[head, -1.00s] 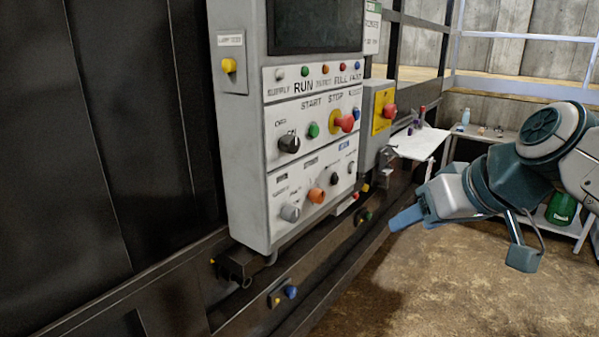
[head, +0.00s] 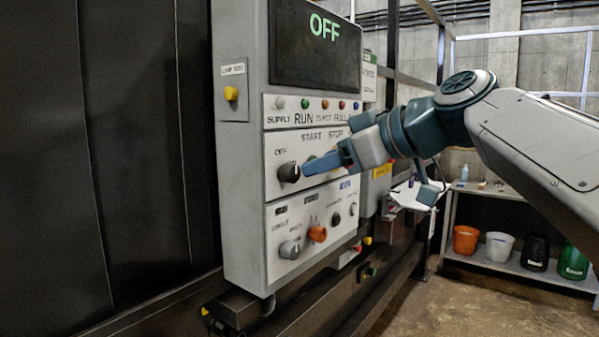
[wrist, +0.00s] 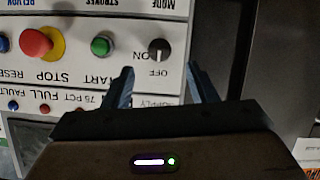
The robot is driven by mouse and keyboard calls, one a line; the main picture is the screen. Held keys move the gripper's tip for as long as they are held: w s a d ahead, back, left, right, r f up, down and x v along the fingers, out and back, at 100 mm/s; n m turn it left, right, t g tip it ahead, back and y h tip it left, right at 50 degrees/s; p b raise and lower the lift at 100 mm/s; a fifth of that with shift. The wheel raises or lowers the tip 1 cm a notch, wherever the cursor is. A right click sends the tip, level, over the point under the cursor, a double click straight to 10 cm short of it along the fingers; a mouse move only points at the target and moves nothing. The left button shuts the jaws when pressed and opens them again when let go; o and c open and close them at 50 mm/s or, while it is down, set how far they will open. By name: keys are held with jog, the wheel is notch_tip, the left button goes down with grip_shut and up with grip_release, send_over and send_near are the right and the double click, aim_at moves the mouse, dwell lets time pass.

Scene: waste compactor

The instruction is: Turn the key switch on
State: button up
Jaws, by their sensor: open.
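The key switch, a round black knob (head: 289,172) marked OFF and ON, sits at the left of the START/STOP row on the grey control panel (head: 246,190). The panel's screen (head: 318,45) reads OFF in green. My gripper (head: 308,167) reaches in from the right with blue fingers close to the knob. In the wrist view the picture is upside down, and the knob (wrist: 159,49) shows beyond and between the two spread fingertips of my gripper (wrist: 159,70). The fingers are open and empty. I cannot tell the remaining gap to the knob.
The wrist view shows the green START button (wrist: 102,45) and red STOP button (wrist: 36,42) beside the knob. Below it on the panel are an orange knob (head: 317,234) and a grey knob (head: 289,249). A shelf with buckets (head: 499,247) stands at the back right.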

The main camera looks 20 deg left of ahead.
aim_at(296, 172)
jog(key=x, duration=0.7)
jog(key=shift+d, duration=0.1)
jog(key=c, duration=1)
